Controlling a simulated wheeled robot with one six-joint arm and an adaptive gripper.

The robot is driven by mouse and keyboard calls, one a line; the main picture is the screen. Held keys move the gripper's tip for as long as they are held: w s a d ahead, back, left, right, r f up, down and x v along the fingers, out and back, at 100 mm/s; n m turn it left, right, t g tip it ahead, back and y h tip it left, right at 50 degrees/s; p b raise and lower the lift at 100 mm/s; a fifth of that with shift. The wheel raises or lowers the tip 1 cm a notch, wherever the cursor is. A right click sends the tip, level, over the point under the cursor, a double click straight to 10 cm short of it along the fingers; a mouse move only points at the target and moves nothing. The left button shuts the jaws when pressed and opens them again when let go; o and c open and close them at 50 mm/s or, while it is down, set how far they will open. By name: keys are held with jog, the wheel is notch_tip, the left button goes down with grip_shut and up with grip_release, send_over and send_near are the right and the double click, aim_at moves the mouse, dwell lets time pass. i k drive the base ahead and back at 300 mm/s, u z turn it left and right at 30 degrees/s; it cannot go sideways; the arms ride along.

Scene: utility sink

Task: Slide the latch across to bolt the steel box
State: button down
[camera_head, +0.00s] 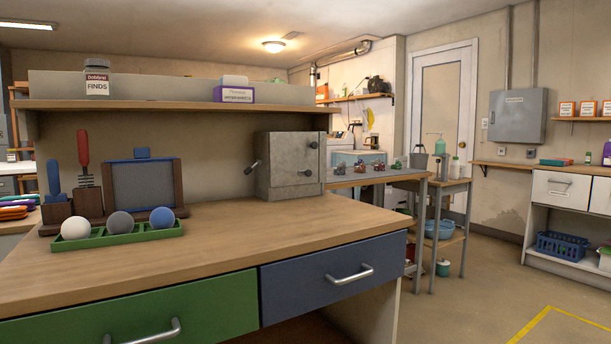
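A grey steel box (287,160) stands at the back right of the wooden worktop, against the back panel. A dark handle-like piece with a pale rod (252,167) sticks out at its left edge. Two small dark knobs show on its right part, an upper one (313,145) and a lower one (307,173). I cannot tell which of these fittings is the latch, or whether it is bolted. The box looks closed. My gripper is not in view.
A green tray (120,236) with three balls, a dark framed panel (145,183) and upright tools are on the left of the worktop (240,222). A shelf (180,106) runs above. The worktop in front of the box is clear. Drawer handles (350,274) jut out below.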

aim_at(308, 173)
jog(key=z, duration=0.05)
jog(key=k, duration=0.15)
jog(key=z, duration=1)
jog(key=i, duration=0.9)
jog(key=u, duration=2.45)
